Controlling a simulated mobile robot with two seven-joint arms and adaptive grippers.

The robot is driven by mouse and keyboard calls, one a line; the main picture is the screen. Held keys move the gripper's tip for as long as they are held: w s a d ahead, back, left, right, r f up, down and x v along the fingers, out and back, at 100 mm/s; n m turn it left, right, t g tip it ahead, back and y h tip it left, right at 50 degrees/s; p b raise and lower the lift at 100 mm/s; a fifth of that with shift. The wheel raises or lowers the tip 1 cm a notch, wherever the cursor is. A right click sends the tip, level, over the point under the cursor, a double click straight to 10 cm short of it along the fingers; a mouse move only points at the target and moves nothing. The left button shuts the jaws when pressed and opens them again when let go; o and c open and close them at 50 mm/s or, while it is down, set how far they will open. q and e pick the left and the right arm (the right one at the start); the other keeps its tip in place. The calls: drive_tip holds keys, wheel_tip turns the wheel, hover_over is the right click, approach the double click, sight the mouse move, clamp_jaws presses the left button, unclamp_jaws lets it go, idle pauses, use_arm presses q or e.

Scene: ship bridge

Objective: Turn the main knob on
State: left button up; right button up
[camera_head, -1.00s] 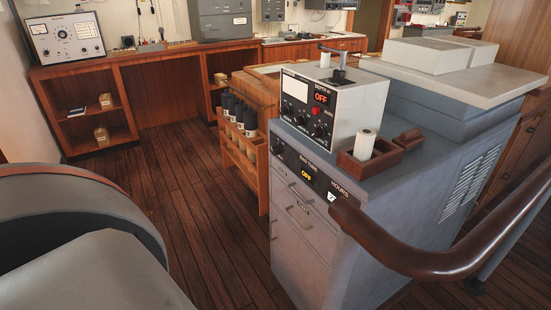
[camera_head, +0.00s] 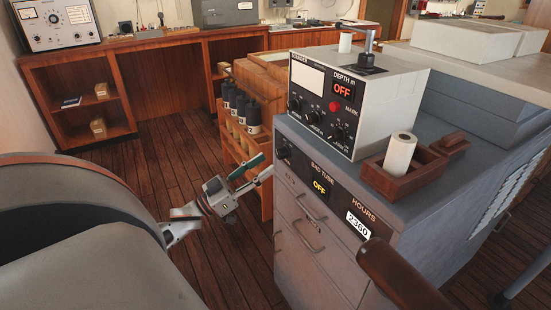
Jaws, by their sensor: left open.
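A dark knob (camera_head: 283,148) sits at the left end of the cabinet's black front panel, left of the "BAD TUBE" display (camera_head: 320,187), which reads "OFF" in yellow. Which knob is the main one I cannot read. My left gripper (camera_head: 266,164) is open and empty, with its fingers pointing right, just left of and below the dark panel knob. My right gripper is out of view.
A wooden rack with dark cylinders (camera_head: 251,115) stands close behind my left gripper. A brown handrail (camera_head: 400,280) crosses the front right. A wooden tray (camera_head: 392,181) holds a white roll (camera_head: 399,154).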

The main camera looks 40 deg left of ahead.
sight(277, 156)
use_arm(q)
drive_tip(key=x, duration=0.5)
drive_tip(key=c, duration=1.1)
